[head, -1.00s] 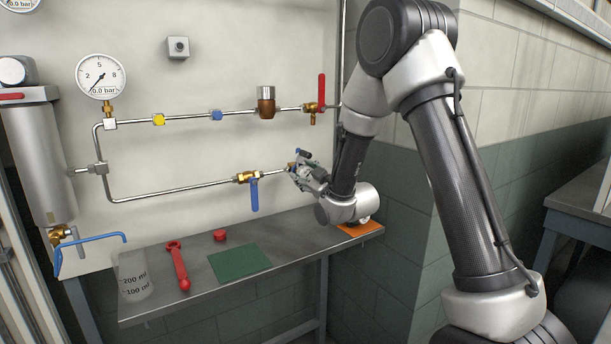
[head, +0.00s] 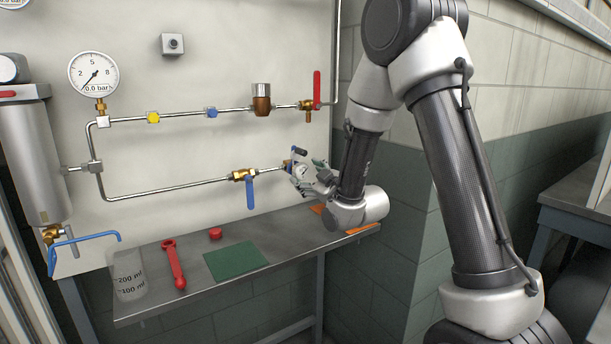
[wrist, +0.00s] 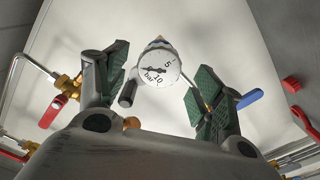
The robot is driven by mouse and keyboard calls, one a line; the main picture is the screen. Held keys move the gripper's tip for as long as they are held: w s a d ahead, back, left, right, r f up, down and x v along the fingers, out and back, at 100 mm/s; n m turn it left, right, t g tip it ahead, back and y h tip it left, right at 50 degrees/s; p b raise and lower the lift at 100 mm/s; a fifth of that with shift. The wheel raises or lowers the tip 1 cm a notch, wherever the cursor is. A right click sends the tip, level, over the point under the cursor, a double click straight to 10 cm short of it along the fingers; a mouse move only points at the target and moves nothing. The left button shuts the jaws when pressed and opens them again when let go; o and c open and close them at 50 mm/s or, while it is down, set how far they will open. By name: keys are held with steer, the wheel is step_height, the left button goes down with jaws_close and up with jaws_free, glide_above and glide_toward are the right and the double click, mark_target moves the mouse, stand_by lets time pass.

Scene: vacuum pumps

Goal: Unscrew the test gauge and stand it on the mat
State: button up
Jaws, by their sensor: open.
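The test gauge, a small round white dial marked in bar, shows between my fingers in the wrist view (wrist: 158,68). In the head view it is small, at the right end of the lower pipe (head: 300,172). My gripper (wrist: 161,80) is open, with green-padded fingers to either side of the gauge and visible gaps between pads and dial. In the head view my gripper (head: 314,178) is at the gauge, above the bench's right end. The green mat (head: 236,260) lies bare on the bench. An orange patch (head: 359,230) lies beneath my wrist, partly hidden by it.
A blue-handled valve (head: 250,190) sits left of the gauge. The bench (head: 285,240) also holds a red wrench (head: 174,265), a red cap (head: 215,233) and a clear beaker (head: 128,275). A large gauge (head: 94,73) and a red-handled valve (head: 316,92) are on the upper pipe.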

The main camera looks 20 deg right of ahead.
mark_target(303, 172)
steer(key=shift+c, duration=0.3)
steer(key=shift+m, duration=0.9)
steer(key=m, duration=1.2)
steer(key=shift+m, duration=0.3)
steer(key=shift+x, duration=2.25)
